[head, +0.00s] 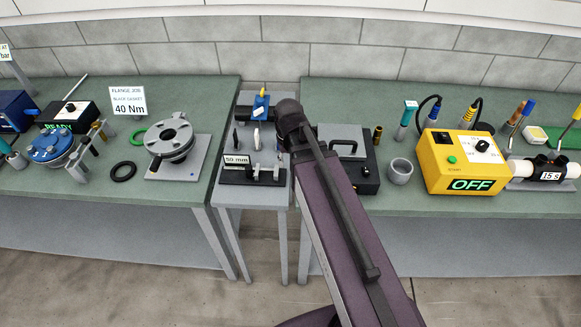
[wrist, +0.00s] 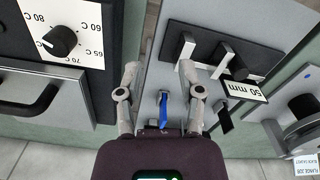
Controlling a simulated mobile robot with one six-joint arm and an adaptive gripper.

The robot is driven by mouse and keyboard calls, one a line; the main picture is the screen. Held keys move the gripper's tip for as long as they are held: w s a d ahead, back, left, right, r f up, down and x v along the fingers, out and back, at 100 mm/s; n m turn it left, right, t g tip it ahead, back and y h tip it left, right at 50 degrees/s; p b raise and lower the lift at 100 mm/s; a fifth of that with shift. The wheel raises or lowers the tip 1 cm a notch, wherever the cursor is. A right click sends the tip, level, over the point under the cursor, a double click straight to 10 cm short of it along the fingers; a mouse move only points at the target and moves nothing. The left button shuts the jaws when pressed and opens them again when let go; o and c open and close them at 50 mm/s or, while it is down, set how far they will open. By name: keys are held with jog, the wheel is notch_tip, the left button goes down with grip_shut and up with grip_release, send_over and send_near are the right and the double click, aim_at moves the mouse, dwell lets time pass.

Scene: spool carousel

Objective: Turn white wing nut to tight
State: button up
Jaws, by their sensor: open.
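My gripper (wrist: 158,70) is open, its two fingers spread over a narrow grey table in the wrist view. Between and below the fingers is a small blue piece (wrist: 163,112) with a pale end. I see nothing gripped. A black fixture (wrist: 205,32) with a white block (wrist: 187,46) and a grey block lies beyond the right finger. I cannot tell for sure which pale piece is the white wing nut.
A "50 mm" sign (head: 237,160) stands at the fixture. A dark box with a dial (wrist: 62,42) and handle lies left of the gripper in the wrist view. A flange (head: 170,138) is on the left bench, a yellow box (head: 462,160) on the right bench.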

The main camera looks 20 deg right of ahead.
jog(key=shift+s+d+f, duration=0.1)
jog(key=shift+s+f, duration=0.2)
jog(key=shift+s, duration=0.35)
jog(key=s, duration=0.3)
jog(key=shift+d, duration=0.1)
jog(key=shift+o, duration=0.6)
jog(key=shift+d, duration=0.15)
